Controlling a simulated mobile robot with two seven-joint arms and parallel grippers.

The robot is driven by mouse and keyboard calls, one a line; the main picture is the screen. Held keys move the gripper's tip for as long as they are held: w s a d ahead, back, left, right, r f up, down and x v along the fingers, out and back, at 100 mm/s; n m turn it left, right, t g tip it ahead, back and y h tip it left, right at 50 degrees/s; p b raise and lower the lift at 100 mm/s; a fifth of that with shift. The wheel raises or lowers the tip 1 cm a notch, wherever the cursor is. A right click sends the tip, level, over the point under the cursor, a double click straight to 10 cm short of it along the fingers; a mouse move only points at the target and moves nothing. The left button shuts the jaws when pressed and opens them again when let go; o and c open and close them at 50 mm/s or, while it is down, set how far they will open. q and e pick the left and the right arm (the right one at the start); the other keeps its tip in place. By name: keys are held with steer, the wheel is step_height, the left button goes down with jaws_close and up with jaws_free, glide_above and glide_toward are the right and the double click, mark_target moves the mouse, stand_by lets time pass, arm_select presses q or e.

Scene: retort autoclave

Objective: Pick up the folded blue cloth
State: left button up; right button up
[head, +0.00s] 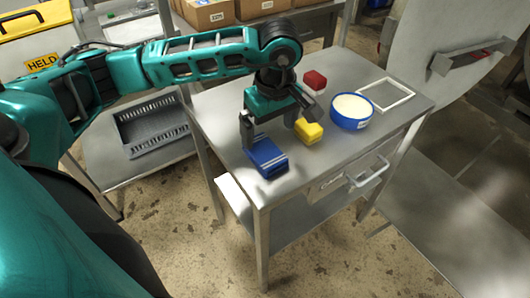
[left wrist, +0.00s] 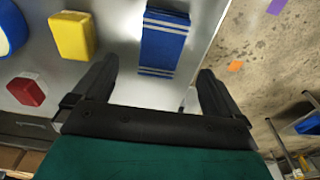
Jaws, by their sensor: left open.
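The folded blue cloth (head: 266,158) lies on the steel table near its front left edge. In the left wrist view the cloth (left wrist: 163,42) is blue with pale stripes, at the top centre, ahead of the space between the fingers. My left gripper (head: 270,134) is open and empty, above and just behind the cloth in the head view. Its two fingers also show apart in the left wrist view (left wrist: 158,75), and I see no contact with the cloth. My right gripper is in neither view.
A yellow block (head: 308,131) stands close right of the cloth. A red block (head: 314,80), a blue round tub (head: 351,112) with pale contents and a white frame (head: 386,94) are farther back on the steel table (head: 345,150). A grey basket (head: 153,125) sits on a lower surface left.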

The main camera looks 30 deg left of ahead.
mark_target(265, 150)
arm_select(q)
steer(key=f, duration=0.2)
steer(key=a+f, duration=0.1)
steer(key=f, duration=0.4)
steer(key=shift+w+a+f, duration=0.1)
steer(key=shift+a, duration=0.05)
steer(key=shift+c, duration=0.3)
steer(key=c, duration=1.1)
